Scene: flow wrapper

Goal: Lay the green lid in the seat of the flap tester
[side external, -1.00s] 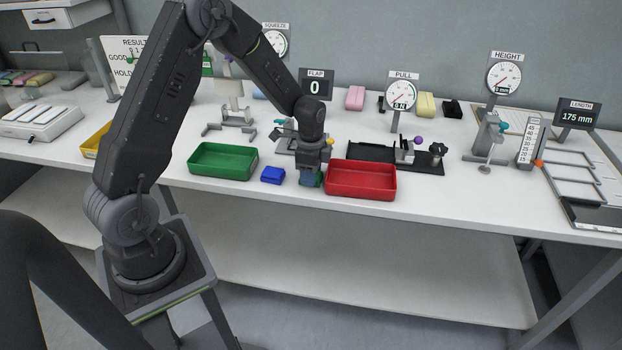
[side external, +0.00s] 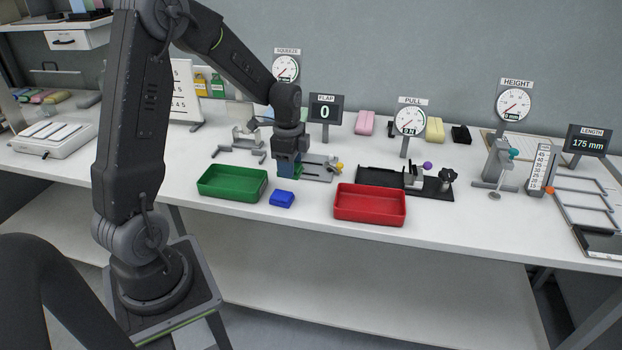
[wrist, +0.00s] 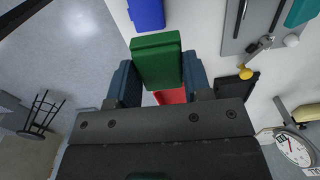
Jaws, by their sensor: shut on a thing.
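The green lid (wrist: 157,62) is clamped between the two fingers of my gripper (wrist: 160,84) in the wrist view. In the side view my gripper (side external: 289,172) hangs above the bench, behind the blue block, and hides most of the lid. The flap tester (side external: 318,170) is a grey plate with a yellow knob, just right of and behind my gripper, under the FLAP display (side external: 325,108) reading 0. In the wrist view its plate (wrist: 232,44) lies at the upper right, apart from the lid. The arm partly covers the tester, so its seat is not clear in the side view.
A blue block (side external: 282,199) lies between the green tray (side external: 232,195) and the red tray (side external: 370,216) at the front. The black pull fixture (side external: 380,177) stands right of the tester. A grey stand (side external: 240,147) is at the left.

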